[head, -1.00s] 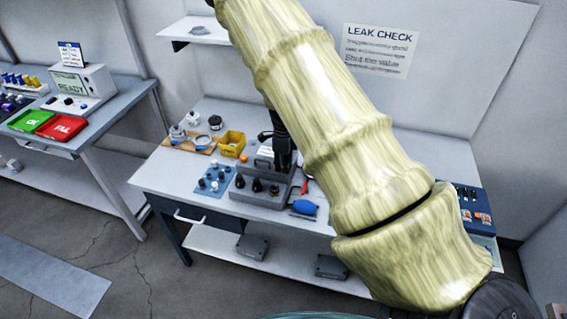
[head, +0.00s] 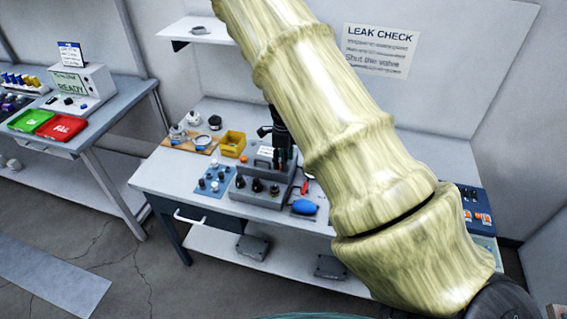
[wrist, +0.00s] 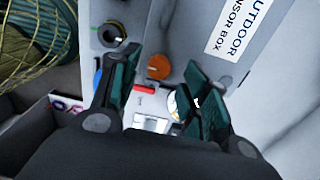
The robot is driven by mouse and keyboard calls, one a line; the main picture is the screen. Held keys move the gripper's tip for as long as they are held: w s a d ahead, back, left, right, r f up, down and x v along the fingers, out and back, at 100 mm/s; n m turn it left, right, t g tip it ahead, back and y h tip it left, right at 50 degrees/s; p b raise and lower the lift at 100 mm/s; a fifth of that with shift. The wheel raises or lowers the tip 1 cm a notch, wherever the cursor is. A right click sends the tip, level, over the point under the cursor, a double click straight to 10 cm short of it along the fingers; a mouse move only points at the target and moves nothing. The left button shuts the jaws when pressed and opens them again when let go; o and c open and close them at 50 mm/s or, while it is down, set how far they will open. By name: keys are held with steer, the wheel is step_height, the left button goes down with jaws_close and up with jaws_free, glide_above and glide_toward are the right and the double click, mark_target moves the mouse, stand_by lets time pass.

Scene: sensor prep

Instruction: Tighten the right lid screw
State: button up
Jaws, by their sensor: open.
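The grey sensor box (wrist: 180,25), with a white label reading "OUTDOOR SENSOR BOX" (wrist: 243,35), fills the upper middle of the wrist view. In the head view the box (head: 277,181) stands on the workbench, partly behind my gripper (head: 281,150). In the wrist view my gripper (wrist: 160,68) is open and empty, its teal-padded fingers spread over the box. An orange round part (wrist: 159,66) shows between them. A small pale round part (wrist: 172,104) shows beside the right finger, partly hidden. I cannot tell whether it is the right lid screw.
Black fittings (head: 257,185) line the box front. A blue bulb (head: 304,207) lies to its right, and a blue mat (head: 207,188) with small parts to its left. A yellow bin (head: 232,143) stands behind. A red part (wrist: 143,87) shows below the orange one.

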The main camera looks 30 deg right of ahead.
step_height(320, 180, up, 10)
stand_by(0.4)
steer(key=shift+s+a+f, duration=0.1)
stand_by(0.4)
